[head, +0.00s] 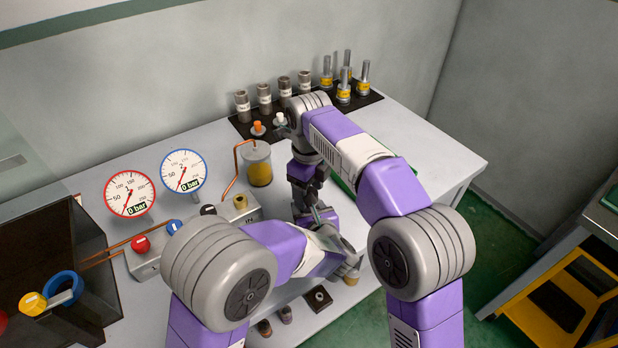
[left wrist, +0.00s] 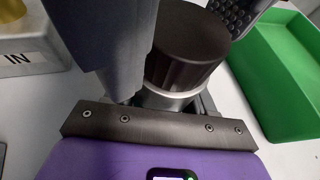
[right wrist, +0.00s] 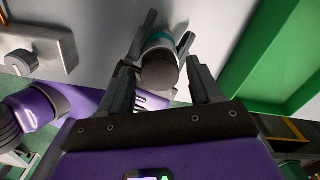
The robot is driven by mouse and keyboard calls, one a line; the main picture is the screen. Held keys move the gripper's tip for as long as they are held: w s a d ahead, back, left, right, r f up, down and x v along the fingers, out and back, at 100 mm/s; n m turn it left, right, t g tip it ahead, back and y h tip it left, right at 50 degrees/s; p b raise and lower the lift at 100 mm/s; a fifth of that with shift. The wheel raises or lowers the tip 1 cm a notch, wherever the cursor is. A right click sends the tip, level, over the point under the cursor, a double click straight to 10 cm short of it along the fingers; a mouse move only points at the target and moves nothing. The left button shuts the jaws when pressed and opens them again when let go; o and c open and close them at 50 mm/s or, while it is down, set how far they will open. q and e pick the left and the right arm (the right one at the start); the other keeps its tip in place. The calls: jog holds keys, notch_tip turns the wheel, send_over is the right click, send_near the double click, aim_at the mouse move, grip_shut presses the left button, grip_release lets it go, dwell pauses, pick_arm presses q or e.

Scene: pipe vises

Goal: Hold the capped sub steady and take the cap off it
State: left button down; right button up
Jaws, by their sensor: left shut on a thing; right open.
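The capped sub has a dark ribbed cap (left wrist: 188,48) over a silver body (left wrist: 165,98). In the right wrist view its cap (right wrist: 160,76) points toward the camera, with a teal band (right wrist: 158,42) behind it. My left gripper (left wrist: 178,72) is shut on the sub's body below the cap; its fingers flank the sub in the right wrist view. My right gripper (right wrist: 160,88) is open, its fingers on either side of the cap, apart from it. In the head view my arms mostly hide the sub.
A green tray (right wrist: 282,55) lies beside the sub. In the head view, a manifold (head: 148,262) with coloured knobs, two gauges (head: 130,192) and a yellow-filled jar (head: 259,168) stand left. Several fittings stand on a dark mat (head: 308,112) at the back. A dark bin (head: 98,240) is far left.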

jog(key=shift+f, duration=0.25)
jog(key=c, duration=0.9)
jog(key=o, duration=1)
jog(key=shift+r, duration=3.9)
jog(key=shift+c, duration=0.5)
jog(key=shift+f, duration=3.9)
